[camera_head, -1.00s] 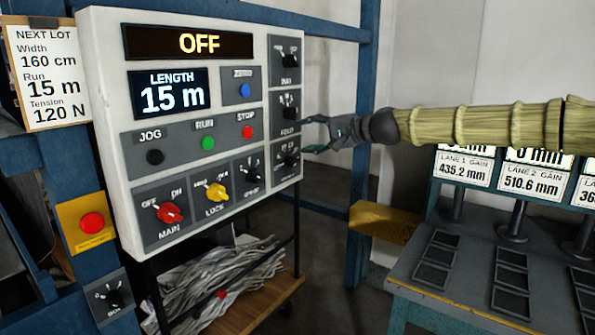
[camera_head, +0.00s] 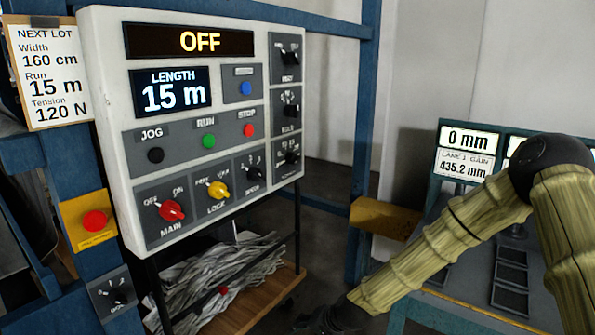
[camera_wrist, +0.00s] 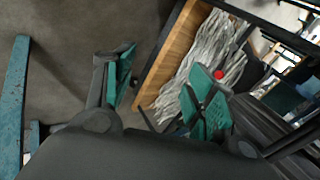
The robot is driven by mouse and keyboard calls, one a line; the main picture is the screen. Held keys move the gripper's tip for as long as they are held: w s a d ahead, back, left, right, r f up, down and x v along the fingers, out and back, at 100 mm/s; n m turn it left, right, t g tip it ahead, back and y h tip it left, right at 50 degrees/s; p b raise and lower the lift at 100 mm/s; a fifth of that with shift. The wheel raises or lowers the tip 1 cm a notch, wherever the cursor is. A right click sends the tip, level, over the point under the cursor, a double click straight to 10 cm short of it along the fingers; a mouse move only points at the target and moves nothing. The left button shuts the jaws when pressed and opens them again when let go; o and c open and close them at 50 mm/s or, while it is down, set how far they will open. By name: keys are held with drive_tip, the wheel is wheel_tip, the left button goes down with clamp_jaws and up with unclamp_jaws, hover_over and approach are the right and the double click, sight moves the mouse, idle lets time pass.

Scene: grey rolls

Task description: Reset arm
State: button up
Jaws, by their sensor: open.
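My gripper, partly cut off at the bottom of the head view (camera_head: 328,320), hangs low in front of the lower shelf. In the wrist view, my gripper (camera_wrist: 160,90) has its two green-padded fingers spread apart with nothing between them. The control panel (camera_head: 215,120) stands at the left in the head view, its display reading OFF and its length screen 15 m. The red MAIN knob (camera_head: 171,210) and yellow LOCK knob (camera_head: 217,190) are on its lower part. My gripper is apart from the panel.
A wooden shelf (camera_head: 245,312) with a pile of grey strips (camera_head: 215,285) lies below the panel. A bench with lane displays (camera_head: 466,138) stands at the right, behind my arm. A yellow block (camera_head: 385,217) sits by the blue post (camera_head: 364,120). Grey floor is clear between.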

drive_tip(key=s+d+f+n+g+h, duration=0.1)
drive_tip(key=s+d+f, duration=0.3)
drive_tip(key=s+f, duration=0.45)
drive_tip(key=s+d+f+n+g+h, duration=0.15)
drive_tip(key=s+d+f, duration=0.35)
drive_tip(key=s, duration=0.6)
drive_tip(key=s+d+f+n+g+h, duration=0.1)
drive_tip(key=s+d, duration=0.4)
drive_tip(key=s, duration=0.6)
drive_tip(key=s+d+f+n+g+h, duration=0.1)
drive_tip(key=s+d+f+h, duration=0.1)
drive_tip(key=s+d, duration=0.4)
drive_tip(key=s+f, duration=0.1)
drive_tip(key=s, duration=0.4)
drive_tip(key=shift+s+d+p, duration=0.15)
drive_tip(key=shift+p, duration=0.2)
